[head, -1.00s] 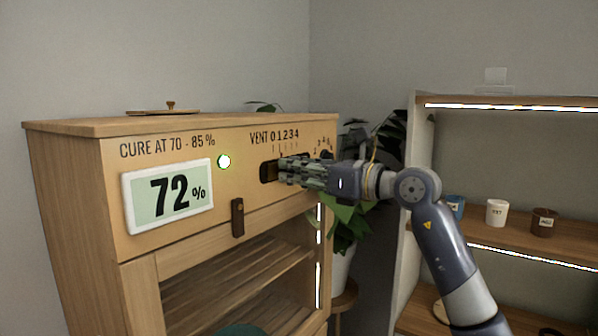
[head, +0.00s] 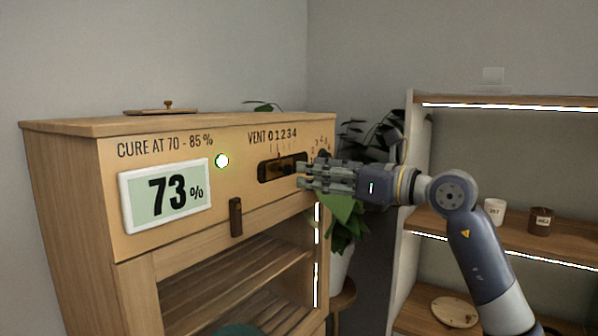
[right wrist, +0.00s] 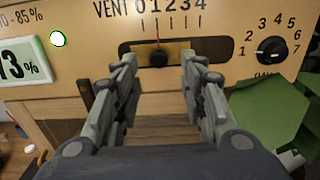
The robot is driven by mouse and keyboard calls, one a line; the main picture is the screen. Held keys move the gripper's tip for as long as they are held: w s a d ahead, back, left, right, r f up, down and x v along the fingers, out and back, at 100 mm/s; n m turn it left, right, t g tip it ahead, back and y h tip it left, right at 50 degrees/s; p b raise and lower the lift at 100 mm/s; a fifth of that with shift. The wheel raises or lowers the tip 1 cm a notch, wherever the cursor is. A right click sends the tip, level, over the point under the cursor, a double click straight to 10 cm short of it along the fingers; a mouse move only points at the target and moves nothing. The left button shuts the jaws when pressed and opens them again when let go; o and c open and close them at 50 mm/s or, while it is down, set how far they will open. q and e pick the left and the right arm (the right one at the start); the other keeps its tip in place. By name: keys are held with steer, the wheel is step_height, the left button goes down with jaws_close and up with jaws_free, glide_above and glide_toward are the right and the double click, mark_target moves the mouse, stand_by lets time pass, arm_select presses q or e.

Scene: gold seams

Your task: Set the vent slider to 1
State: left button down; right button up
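The vent slider is a dark knob (right wrist: 158,58) in a slot plate (right wrist: 178,50) on the wooden cabinet's front. A thin red pointer above the knob lines up with the 1 mark of the 0 to 4 scale (right wrist: 171,7). The slot also shows in the head view (head: 266,172). My right gripper (right wrist: 159,72) is open and empty, its fingers apart to the left and right of the knob and back from the panel. It also shows in the head view (head: 303,175), just right of the slot. My left gripper is not in view.
A humidity display (head: 166,194) reads 73%, with a lit green lamp (head: 222,160) beside it. A numbered dial (right wrist: 271,49) sits right of the slot. A latch (head: 236,217) is below. A plant (head: 345,222) and a shelf (head: 500,103) stand to the right.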

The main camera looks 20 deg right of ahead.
steer(key=v, duration=0.6)
steer(key=shift+s, duration=0.2)
steer(key=shift+d, duration=0.1)
